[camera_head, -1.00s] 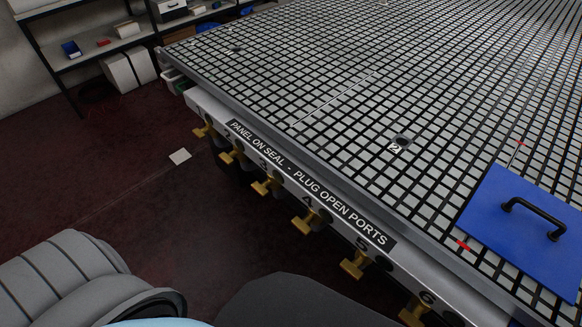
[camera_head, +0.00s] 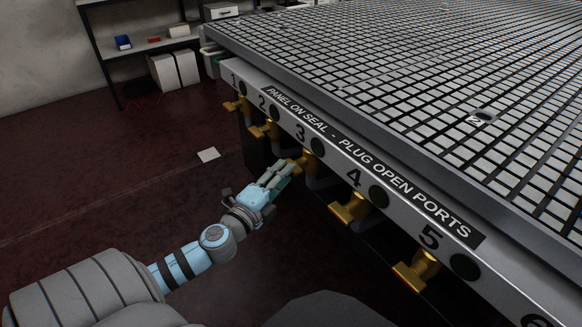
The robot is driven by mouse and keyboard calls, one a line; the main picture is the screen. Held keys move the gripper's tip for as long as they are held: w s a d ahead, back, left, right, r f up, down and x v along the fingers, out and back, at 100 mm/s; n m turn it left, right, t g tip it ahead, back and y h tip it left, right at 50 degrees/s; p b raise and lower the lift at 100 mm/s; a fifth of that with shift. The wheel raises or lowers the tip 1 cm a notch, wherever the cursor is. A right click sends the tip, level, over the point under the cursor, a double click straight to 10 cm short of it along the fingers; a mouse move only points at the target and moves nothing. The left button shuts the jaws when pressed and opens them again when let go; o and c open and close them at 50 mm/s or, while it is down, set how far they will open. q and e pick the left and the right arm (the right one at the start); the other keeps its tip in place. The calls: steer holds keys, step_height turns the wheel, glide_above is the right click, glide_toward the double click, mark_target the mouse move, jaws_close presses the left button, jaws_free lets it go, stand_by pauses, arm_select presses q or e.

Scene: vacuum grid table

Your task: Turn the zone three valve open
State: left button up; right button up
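The zone three valve (camera_head: 306,159) is a brass-coloured handle under the number 3 on the front rail of the grid table. My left gripper (camera_head: 288,168) reaches in from the lower left, with its fingertips at this handle and overlapping its left part in the picture. Whether the fingers touch or enclose it is unclear, and their opening is too small to judge. The fingers hide part of the valve. My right gripper is out of view.
Similar brass valves stand along the rail (camera_head: 400,196): valve two (camera_head: 265,129) behind, valve four (camera_head: 350,207) nearer. The table's edge overhangs them. A shelf (camera_head: 150,47) stands at the back left.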

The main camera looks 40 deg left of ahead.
arm_select(q)
steer(key=w, duration=0.3)
steer(key=shift+a+r+p, duration=0.15)
steer(key=shift+a+p, duration=0.05)
steer(key=shift+p, duration=0.2)
steer(key=shift+w, duration=0.6)
jaws_close()
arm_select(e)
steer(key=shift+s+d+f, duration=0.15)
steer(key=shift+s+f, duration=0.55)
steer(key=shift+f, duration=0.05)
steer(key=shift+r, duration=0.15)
